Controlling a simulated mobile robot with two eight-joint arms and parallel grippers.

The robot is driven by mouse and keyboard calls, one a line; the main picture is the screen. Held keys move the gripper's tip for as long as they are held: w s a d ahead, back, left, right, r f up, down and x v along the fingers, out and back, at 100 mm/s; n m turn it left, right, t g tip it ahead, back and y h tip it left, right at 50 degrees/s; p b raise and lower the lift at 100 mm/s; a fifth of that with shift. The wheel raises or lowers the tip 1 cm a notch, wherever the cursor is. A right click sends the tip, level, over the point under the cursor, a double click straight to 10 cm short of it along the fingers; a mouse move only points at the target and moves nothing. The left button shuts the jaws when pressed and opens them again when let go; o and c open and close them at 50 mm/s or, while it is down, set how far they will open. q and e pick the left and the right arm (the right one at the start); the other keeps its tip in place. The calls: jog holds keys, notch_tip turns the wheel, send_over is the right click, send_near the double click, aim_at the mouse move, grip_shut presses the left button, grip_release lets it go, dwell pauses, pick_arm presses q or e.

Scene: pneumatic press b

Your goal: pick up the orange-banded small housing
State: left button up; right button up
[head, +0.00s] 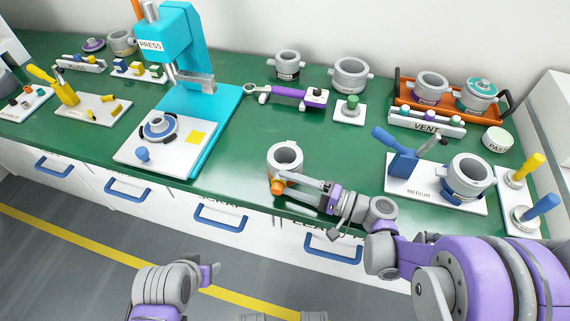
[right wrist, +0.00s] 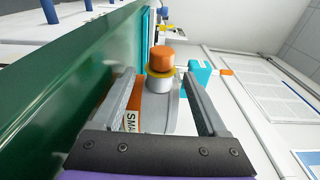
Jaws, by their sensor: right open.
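The small housing (head: 285,157) is a grey ring-shaped body standing on the green bench near its front edge. An orange-capped side port (head: 278,186) faces the front. In the right wrist view the housing (right wrist: 170,112) shows between the fingers, with an orange band, a partly hidden "SMA…" label and the orange cap above. My right gripper (head: 292,188) is open, its fingers reaching left beside the housing's front. Whether the fingers touch it cannot be told. My left gripper (head: 210,275) is low in front of the bench, away from the housing; its jaw state is unclear.
A blue press (head: 180,40) with a white plate stands left. The "MEDIUM" fixture (head: 415,192) with a housing is at right, near blue and yellow handles. A purple-handled tool (head: 290,94) lies behind. An orange tray (head: 407,98) stands back right. Green bench around the small housing is clear.

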jog(key=x, duration=0.5)
jog(key=shift+w+a, duration=0.15)
jog(key=shift+a, duration=0.15)
grip_shut()
